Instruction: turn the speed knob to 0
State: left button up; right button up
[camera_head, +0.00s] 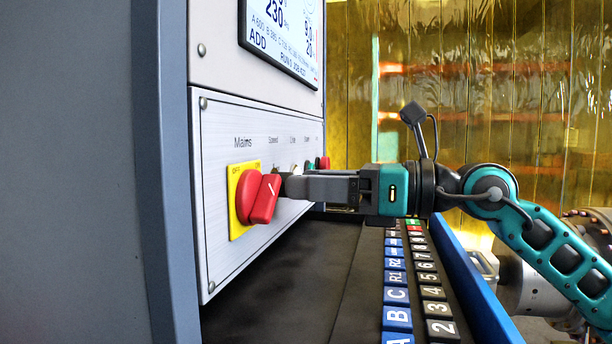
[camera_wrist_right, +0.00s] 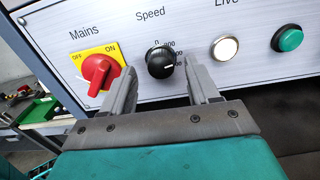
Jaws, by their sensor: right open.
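The black speed knob (camera_wrist_right: 160,64) sits on the panel under the label "Speed" in the right wrist view. A 0 shows above it and larger numbers run to its upper right. A faint light mark shows on its right side, but its exact setting is hard to read. My right gripper (camera_wrist_right: 161,72) is open, its fingers on either side of the knob with a gap visible at each side. My left gripper is not in view.
The red mains switch (camera_wrist_right: 97,72) on its yellow plate is close beside my left-hand finger. A white button (camera_wrist_right: 225,47) and a green button (camera_wrist_right: 289,40) are to the right. Lettered and numbered blocks (camera_head: 397,295) line the shelf below; a screen (camera_head: 283,35) is above.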

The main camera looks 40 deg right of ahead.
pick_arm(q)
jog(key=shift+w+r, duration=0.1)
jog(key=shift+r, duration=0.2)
pick_arm(e)
jog(key=shift+w+a, duration=0.45)
jog(key=shift+w, duration=0.15)
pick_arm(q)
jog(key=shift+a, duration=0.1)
pick_arm(e)
jog(key=shift+c, duration=0.3)
jog(key=c, duration=1)
